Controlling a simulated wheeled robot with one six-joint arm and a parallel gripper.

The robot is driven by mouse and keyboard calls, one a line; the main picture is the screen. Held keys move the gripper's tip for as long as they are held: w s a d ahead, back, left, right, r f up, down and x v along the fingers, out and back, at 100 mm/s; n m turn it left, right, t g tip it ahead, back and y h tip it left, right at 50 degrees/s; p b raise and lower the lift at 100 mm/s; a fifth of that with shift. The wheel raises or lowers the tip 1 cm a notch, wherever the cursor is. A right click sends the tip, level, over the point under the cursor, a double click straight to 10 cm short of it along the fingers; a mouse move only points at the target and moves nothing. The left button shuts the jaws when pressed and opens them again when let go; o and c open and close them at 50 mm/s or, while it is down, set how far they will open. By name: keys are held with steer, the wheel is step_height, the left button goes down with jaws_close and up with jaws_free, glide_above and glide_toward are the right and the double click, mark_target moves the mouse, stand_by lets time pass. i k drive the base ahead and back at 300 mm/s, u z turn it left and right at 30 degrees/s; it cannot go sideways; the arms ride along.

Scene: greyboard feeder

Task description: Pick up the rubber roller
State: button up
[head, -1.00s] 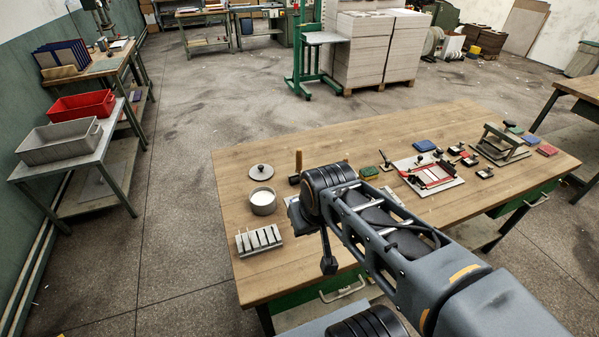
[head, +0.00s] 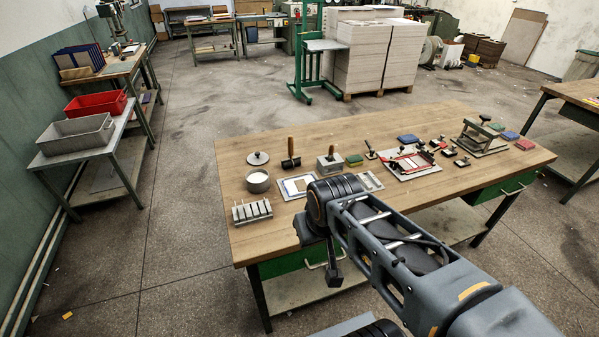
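The rubber roller (head: 291,161) has a black cylinder and an upright wooden handle. It stands on the wooden table, behind a blue-edged white plate and right of a grey lid. Nothing holds it. My arm reaches in from the lower right, and its dark end part (head: 333,272) hangs down in front of the table's near edge. This end is nearer to me than the roller and well apart from it. Whether its fingers are open or shut does not show.
Near the roller are a grey pot (head: 258,181), a grey lid (head: 257,158), a slotted grey block (head: 252,211), a blue-edged plate (head: 297,186) and a grey box with a knob (head: 330,163). A red-framed jig (head: 410,163) stands to the right.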

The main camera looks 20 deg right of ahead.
mark_target(291, 162)
steer(key=k, duration=1.15)
steer(key=u, duration=1.05)
steer(key=i, duration=5)
steer(key=z, duration=4.1)
steer(key=i, duration=1)
steer(key=u, duration=0.05)
